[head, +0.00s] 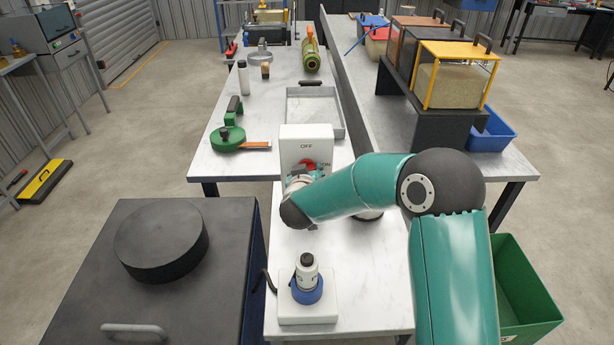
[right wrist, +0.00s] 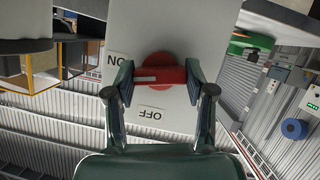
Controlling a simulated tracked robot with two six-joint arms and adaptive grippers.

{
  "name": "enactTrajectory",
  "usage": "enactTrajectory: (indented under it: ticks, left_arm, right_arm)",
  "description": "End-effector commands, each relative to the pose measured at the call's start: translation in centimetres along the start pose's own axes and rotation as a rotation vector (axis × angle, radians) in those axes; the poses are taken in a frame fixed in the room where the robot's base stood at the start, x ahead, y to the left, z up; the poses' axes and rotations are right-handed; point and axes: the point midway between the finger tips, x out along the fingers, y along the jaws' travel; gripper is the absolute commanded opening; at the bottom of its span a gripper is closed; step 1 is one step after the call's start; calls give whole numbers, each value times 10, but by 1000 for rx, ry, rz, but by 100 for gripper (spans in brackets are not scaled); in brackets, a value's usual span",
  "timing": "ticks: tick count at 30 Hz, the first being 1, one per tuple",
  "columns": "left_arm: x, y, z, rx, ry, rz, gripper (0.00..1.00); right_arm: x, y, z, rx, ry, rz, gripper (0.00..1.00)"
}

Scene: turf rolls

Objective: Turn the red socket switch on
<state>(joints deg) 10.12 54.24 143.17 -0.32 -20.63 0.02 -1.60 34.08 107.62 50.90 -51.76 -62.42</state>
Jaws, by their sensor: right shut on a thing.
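The red socket switch (head: 309,164) is a round red knob on a white box (head: 305,133) with OFF above and ON to its right. My right gripper (head: 302,179) is at the knob and partly covers it. In the right wrist view the picture is turned over, and the two fingers of the gripper (right wrist: 160,84) are shut on the raised bar of the red switch (right wrist: 165,60). The bar lies level there, its white mark at the left, on the ON label's side; OFF is below. My left gripper is not in view.
A white base with a blue socket and plug (head: 307,290) stands nearer on the bench. A metal tray (head: 335,128) lies behind the white box, with a green tape reel (head: 228,138) to the left. A dark box (head: 95,300) with a round lid is at left, a green bin (head: 525,300) at right.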

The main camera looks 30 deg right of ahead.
Motion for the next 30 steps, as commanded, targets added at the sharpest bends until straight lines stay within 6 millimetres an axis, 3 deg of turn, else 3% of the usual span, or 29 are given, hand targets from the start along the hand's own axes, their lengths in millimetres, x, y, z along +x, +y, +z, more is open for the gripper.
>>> enactTrajectory:
  ticks: [12,29,30]
  left_arm:
    - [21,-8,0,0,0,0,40]
    - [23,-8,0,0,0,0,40]
    - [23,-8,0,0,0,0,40]
  right_arm:
    - [0,0,4,215,-6,-92,19]
    - [0,0,4,253,-8,-108,19]
    - [0,0,4,253,-8,-108,56]
